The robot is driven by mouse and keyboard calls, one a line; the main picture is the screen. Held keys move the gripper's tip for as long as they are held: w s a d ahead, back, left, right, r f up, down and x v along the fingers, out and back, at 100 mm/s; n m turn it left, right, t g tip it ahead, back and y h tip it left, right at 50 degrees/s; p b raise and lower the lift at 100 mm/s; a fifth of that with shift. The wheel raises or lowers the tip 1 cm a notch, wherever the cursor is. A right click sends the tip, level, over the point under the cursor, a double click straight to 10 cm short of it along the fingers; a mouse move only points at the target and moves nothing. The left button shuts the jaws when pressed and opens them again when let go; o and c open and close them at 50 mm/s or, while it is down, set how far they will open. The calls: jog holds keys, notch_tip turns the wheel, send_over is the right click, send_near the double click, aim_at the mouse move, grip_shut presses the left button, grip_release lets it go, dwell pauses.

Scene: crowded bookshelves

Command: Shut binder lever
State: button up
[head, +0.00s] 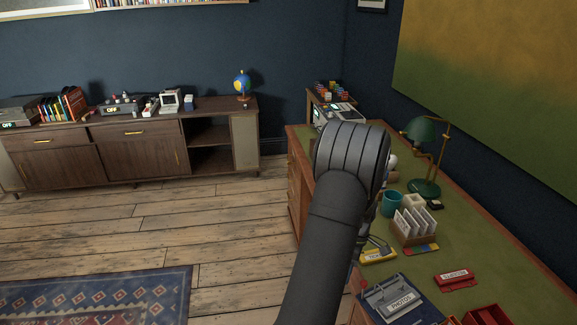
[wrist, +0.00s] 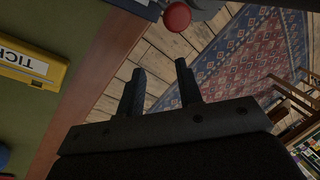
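A dark blue binder (head: 392,300) labelled PHOTOS lies on the near end of the green-topped desk (head: 462,235), with grey metal parts on it. A small red knob shows at its left side (head: 355,284). In the wrist view a round red knob (wrist: 177,16) on a grey metal piece (wrist: 203,8) is at the top edge, beside a blue corner (wrist: 135,5) that looks like the binder. My gripper (wrist: 160,66) is open and empty, with its fingers apart and pointing towards the knob without touching it. In the head view my arm hides the gripper.
A yellow box (head: 379,256), partly lettered in the wrist view (wrist: 30,65), lies beside the binder. A red labelled item (head: 455,278), card holder (head: 414,226), teal mug (head: 391,203) and green lamp (head: 424,150) crowd the desk.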

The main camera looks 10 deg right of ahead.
jog(key=shift+o, duration=0.4)
jog(key=shift+d+r, duration=0.1)
jog(key=shift+r, duration=0.3)
notch_tip(320, 180, up, 19)
jog(key=m+t+h, duration=0.2)
jog(key=m+t, duration=0.1)
jog(key=m, duration=0.5)
send_over(364, 282)
notch_tip(364, 282, down, 17)
jog(key=shift+f, duration=0.15)
grip_shut()
